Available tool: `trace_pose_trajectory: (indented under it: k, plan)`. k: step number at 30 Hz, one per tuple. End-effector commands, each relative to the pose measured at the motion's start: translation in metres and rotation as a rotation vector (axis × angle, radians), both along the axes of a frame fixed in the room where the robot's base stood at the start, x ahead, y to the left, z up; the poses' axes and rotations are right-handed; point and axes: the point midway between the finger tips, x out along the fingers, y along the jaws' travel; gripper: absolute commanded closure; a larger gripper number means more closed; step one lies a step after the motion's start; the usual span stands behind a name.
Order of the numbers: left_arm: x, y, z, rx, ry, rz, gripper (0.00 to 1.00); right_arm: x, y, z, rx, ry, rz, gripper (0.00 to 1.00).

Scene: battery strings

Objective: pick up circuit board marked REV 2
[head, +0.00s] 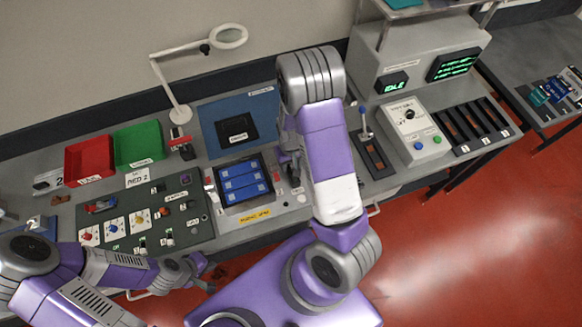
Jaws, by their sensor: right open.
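I cannot make out a circuit board marked REV 2. A small white card (138,178) behind the control panel seems to read RED 2 or REV 2. Three blue pieces (243,187) lie in a dark frame on the bench; their labels are too small to read. Blue and teal board-like pieces (548,92) stand on the far right table. My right gripper (292,172) is open beside the right edge of the dark frame, partly hidden by its arm. My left gripper (207,270) is low in front of the bench edge, apart from these things; its opening is unclear.
A red bin (90,158) and a green bin (138,144) stand at the back left. A control panel (150,215) with coloured knobs lies in front.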

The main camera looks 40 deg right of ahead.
Motion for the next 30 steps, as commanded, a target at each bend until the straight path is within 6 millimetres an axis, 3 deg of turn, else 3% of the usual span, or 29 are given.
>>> trace_pose_trajectory:
  k: [6, 15, 25, 30]
  plan:
    - [0.0, 0.0, 0.0, 0.0, 0.0, 0.0, 1.0, 0.0, 0.0, 0.0, 0.0, -0.001, 0.0, 0.55]
    - [0.0, 0.0, 0.0, 0.0, 0.0, 0.0, 1.0, 0.0, 0.0, 0.0, 0.0, -0.001, 0.0, 1.0]
    - [0.0, 0.0, 0.0, 0.0, 0.0, 0.0, 1.0, 0.0, 0.0, 0.001, -0.001, -0.002, 0.0, 1.0]
    - [0.0, 0.0, 0.002, 0.0, 0.0, 0.0, 1.0, 0.001, 0.0, 0.011, -0.002, -0.005, 0.001, 1.0]
